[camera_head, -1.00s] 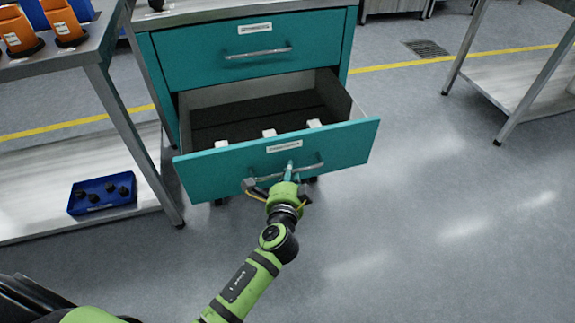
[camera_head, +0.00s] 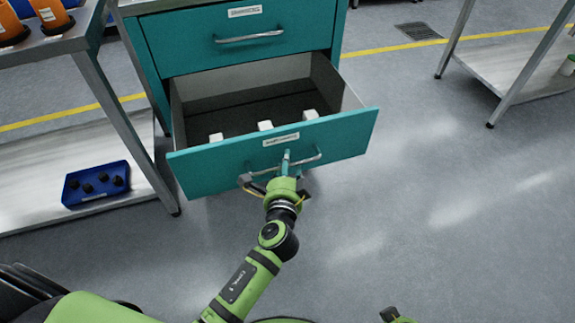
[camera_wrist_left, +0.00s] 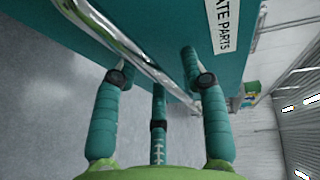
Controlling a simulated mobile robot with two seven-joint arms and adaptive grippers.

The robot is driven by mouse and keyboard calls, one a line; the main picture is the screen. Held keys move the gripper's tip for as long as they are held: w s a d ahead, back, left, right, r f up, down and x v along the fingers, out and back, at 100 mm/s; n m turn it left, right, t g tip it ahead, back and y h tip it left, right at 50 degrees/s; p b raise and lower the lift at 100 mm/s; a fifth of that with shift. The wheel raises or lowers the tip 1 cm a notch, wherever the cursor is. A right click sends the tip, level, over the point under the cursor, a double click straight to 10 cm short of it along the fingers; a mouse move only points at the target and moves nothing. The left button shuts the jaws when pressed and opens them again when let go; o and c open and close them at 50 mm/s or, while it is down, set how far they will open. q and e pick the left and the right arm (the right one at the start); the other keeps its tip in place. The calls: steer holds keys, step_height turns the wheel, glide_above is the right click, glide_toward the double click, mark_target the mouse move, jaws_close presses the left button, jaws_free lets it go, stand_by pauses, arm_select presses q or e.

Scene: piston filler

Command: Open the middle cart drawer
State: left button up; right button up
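The teal cart (camera_head: 155,75) stands at the upper middle of the head view. Its top drawer (camera_head: 200,50) is shut. The drawer below it (camera_head: 215,170) is pulled well out, and several white items sit inside behind its front panel. My left gripper (camera_head: 286,163) is at this drawer's bar handle (camera_head: 314,157). In the left wrist view the metal handle (camera_wrist_left: 135,55) passes between the fingers of the gripper (camera_wrist_left: 158,75), which close around it. The label there ends in "ATE PARTS". Any lower drawer is hidden.
A metal table (camera_head: 85,70) stands close on the left, with orange items on top and a blue tray (camera_head: 97,184) of dark parts on its lower shelf. Another metal table (camera_head: 505,75) stands at the upper right. The floor (camera_head: 450,200) right of the drawer is clear.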

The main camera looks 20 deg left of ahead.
arm_select(q)
steer(key=shift+s, duration=0.1)
steer(key=v, duration=1.1)
steer(key=shift+s, duration=0.4)
steer(key=shift+d+r, duration=0.1)
steer(key=shift+d, duration=0.05)
